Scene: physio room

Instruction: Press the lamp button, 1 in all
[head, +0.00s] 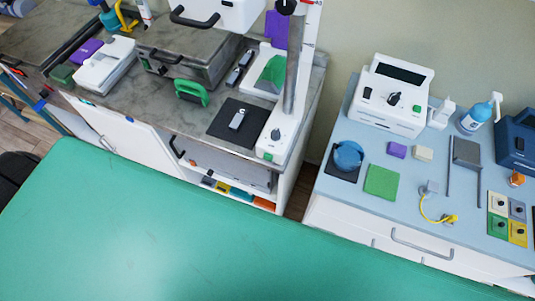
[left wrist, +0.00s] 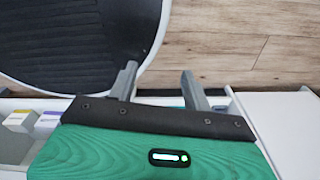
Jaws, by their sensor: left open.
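A silver upright post (head: 296,65) rises from a white base (head: 275,140) at the right end of the grey counter in the head view. The base has a small dark control on top and a green spot near its front. I cannot tell for certain whether this is the lamp, or which control is its button. My left gripper (left wrist: 158,72) shows only in the left wrist view. Its two grey fingers are apart with nothing between them. It points over the floor, away from any control. My right gripper is in neither view.
A green padded table (head: 150,220) fills the front of the head view and is bare. The grey counter (head: 175,118) and the blue-topped cabinet (head: 335,205) behind it hold several devices, including a white box (head: 392,95). The left wrist view shows wooden floor (left wrist: 225,35).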

